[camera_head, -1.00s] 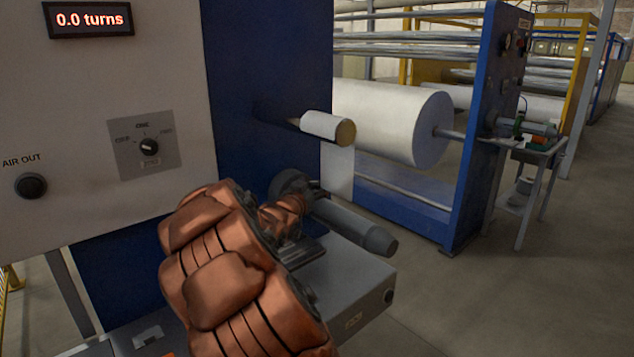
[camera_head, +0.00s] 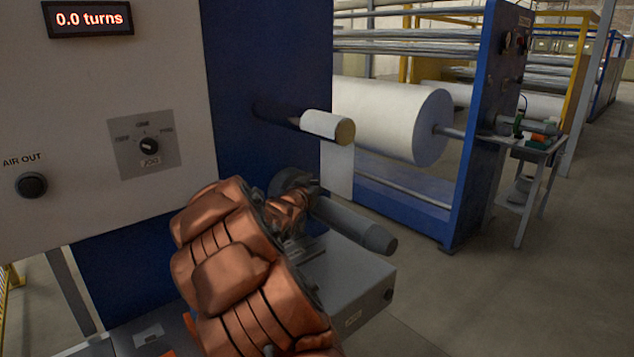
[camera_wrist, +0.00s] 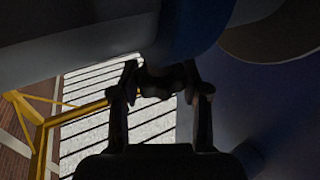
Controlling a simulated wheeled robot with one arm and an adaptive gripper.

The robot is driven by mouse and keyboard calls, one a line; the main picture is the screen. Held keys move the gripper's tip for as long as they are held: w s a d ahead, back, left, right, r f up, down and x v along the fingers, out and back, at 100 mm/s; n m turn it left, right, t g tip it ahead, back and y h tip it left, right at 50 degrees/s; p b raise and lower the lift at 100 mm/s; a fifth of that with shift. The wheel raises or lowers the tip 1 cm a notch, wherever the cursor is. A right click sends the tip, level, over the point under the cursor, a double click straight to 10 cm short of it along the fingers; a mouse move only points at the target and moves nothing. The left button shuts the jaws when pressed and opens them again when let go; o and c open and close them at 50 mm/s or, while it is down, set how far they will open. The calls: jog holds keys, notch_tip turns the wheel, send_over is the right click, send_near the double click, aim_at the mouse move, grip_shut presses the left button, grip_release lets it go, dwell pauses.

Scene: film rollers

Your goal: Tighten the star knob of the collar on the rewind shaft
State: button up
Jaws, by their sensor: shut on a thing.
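The grey rewind shaft (camera_head: 352,224) sticks out of the blue machine panel toward the lower right. The grey round collar (camera_head: 287,183) sits at its inner end. My copper-coloured arm reaches to the collar and covers part of it. In the wrist view my gripper (camera_wrist: 163,88) has its two dark fingers on either side of a dark lobed star knob (camera_wrist: 158,76) and is shut on it. The knob is in deep shadow and its turn angle cannot be told. In the head view the fingers and knob are mostly hidden by my arm.
A grey box (camera_head: 350,295) lies below the shaft. Above it a small white roll (camera_head: 326,126) juts from the panel. A display (camera_head: 90,19) reads 0.0 turns, above a selector dial (camera_head: 149,146).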

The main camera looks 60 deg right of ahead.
jog(key=c, duration=0.4)
jog(key=shift+f+b, duration=0.15)
jog(key=shift+b, duration=0.4)
jog(key=shift+d+f+n+t+b, duration=0.15)
jog(key=shift+n+t+b, duration=0.25)
jog(key=shift+b, duration=0.7)
jog(key=shift+t+b, duration=0.4)
jog(key=shift+b, duration=0.05)
jog(key=shift+r+n+t+y+b, duration=0.2)
jog(key=shift+n+t+y+b, duration=0.15)
jog(key=shift+b, duration=0.6)
jog(key=o, duration=1.2)
jog(key=shift+r, duration=0.1)
